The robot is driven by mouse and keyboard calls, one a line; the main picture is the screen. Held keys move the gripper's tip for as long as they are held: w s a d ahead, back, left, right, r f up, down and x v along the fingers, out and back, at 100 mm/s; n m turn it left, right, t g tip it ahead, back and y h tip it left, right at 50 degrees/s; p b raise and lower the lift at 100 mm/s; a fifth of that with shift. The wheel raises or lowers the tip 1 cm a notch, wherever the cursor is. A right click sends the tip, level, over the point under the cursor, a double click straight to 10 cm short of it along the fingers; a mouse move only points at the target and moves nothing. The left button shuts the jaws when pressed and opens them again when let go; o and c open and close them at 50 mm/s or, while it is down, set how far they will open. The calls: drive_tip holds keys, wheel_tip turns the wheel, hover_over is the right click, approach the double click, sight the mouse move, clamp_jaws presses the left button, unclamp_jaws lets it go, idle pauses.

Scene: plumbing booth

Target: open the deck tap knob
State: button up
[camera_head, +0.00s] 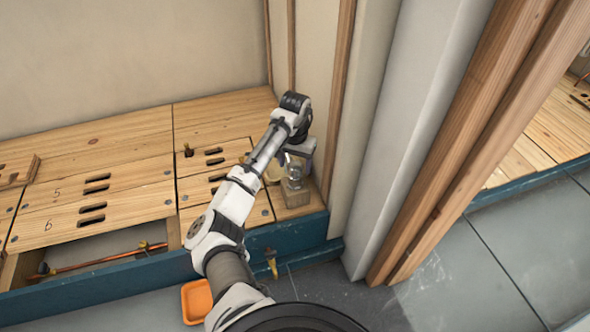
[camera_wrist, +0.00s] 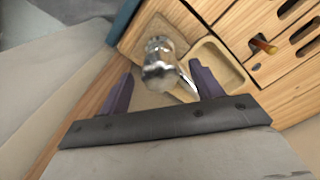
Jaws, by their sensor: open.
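The deck tap is a shiny chrome fitting (camera_head: 293,172) on a wooden block at the right end of the deck, close to the wall post. In the wrist view the chrome tap (camera_wrist: 158,68) shows from above, with its rounded knob towards the camera. My gripper (camera_head: 299,154) is over the tap in the head view. In the wrist view the two dark purple fingers of my gripper (camera_wrist: 161,73) are apart, one on each side of the tap. Whether either finger touches it cannot be told. My wrist partly hides the tap in the head view.
A shallow wooden recess (camera_wrist: 222,66) lies beside the tap. A small orange-tipped fitting (camera_wrist: 264,46) stands on the slotted deck. A pale wall post (camera_head: 345,110) rises close right of the tap. An orange bin (camera_head: 197,301) is on the floor. A copper pipe (camera_head: 110,257) lies in an open bay.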

drive_tip(key=shift+f, duration=0.9)
drive_tip(key=shift+c, duration=0.2)
